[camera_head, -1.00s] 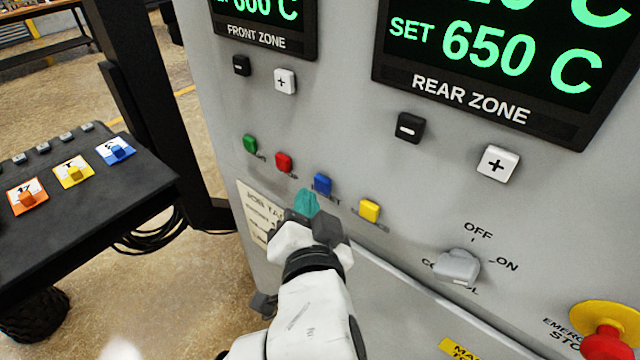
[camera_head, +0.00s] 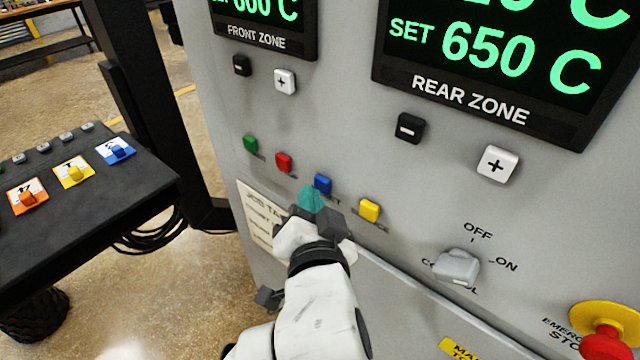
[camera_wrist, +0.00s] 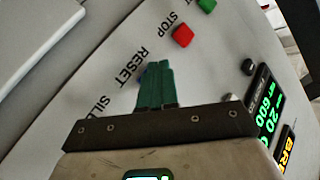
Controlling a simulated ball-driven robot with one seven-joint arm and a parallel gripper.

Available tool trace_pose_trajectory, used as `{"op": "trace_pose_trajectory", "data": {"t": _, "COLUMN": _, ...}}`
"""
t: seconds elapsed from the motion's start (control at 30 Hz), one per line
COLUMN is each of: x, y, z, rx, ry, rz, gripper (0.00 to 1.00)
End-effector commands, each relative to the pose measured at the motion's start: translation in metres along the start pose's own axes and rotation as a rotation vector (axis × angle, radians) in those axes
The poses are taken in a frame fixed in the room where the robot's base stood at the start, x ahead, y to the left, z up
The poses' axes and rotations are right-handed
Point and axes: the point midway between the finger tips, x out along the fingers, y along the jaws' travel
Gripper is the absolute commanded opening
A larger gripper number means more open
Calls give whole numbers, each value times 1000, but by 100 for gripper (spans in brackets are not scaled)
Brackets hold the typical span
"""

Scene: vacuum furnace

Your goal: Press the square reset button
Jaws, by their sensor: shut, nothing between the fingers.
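The blue square button (camera_head: 322,184) sits on the grey furnace panel, third in a row of small coloured buttons. My gripper (camera_head: 310,198) is shut, with teal fingertips together and empty. In the head view the tips are just below and slightly left of the blue button, overlapping its lower edge. In the wrist view my fingers (camera_wrist: 156,85) cover most of the button. Whether they touch it I cannot tell.
Green (camera_head: 250,144), red (camera_head: 283,162) and yellow (camera_head: 369,210) buttons share the row. A grey rotary switch (camera_head: 457,267) and a red emergency stop (camera_head: 606,343) are lower right. A black table (camera_head: 150,178) with coloured switches stands at left.

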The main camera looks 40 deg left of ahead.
Motion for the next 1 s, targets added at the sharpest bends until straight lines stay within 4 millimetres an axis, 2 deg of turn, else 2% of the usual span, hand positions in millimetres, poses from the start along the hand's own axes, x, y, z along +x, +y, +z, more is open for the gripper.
{"op": "trace_pose_trajectory", "data": {"t": 1.0, "x": 6, "y": 5, "z": -5, "rx": 0, "ry": 0, "rz": 1, "gripper": 0}}
